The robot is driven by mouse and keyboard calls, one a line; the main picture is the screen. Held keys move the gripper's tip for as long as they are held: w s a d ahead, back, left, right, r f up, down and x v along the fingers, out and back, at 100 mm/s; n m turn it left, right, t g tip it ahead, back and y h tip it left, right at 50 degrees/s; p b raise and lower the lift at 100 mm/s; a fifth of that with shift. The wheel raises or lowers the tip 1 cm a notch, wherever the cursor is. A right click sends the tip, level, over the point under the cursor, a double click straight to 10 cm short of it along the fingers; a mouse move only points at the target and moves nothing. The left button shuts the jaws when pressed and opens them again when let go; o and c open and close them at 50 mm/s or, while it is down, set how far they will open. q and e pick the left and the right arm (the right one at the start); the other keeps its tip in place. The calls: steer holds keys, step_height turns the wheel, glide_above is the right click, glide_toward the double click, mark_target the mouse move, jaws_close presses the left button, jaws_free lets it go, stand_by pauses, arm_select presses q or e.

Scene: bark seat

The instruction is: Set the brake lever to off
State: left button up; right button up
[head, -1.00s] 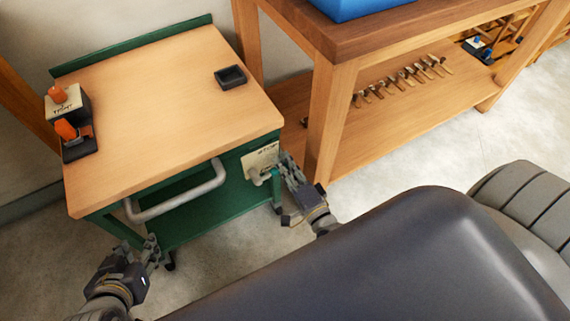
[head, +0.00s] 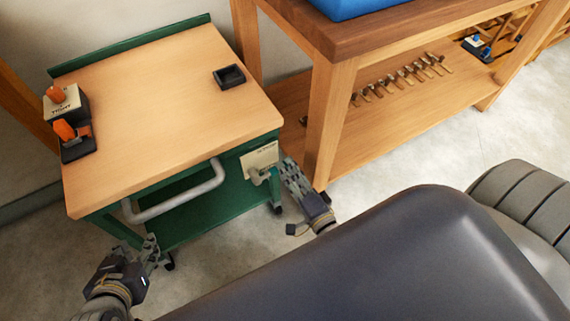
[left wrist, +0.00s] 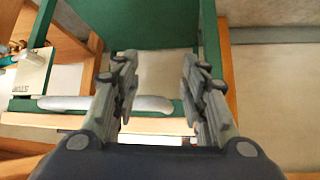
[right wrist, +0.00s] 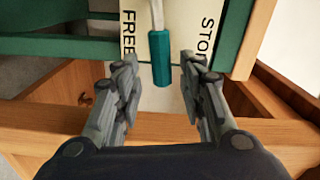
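The brake lever has a grey arm and a teal grip (right wrist: 160,58). In the right wrist view it crosses a cream plate (right wrist: 177,40) between the words FREE on the left and STOP on the right. My left gripper (head: 152,240) is open below the cart's push handle (head: 180,200), also seen in the left wrist view (left wrist: 145,104).
The cart's wooden top (head: 165,110) holds a small black tray (head: 229,77) and orange-handled devices (head: 63,100) at left. A wooden workbench (head: 330,130) with several tools stands close on the right. A dark padded seat (head: 400,260) fills the foreground.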

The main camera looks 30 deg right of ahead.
steer(key=s, duration=0.9)
steer(key=shift+s, duration=0.15)
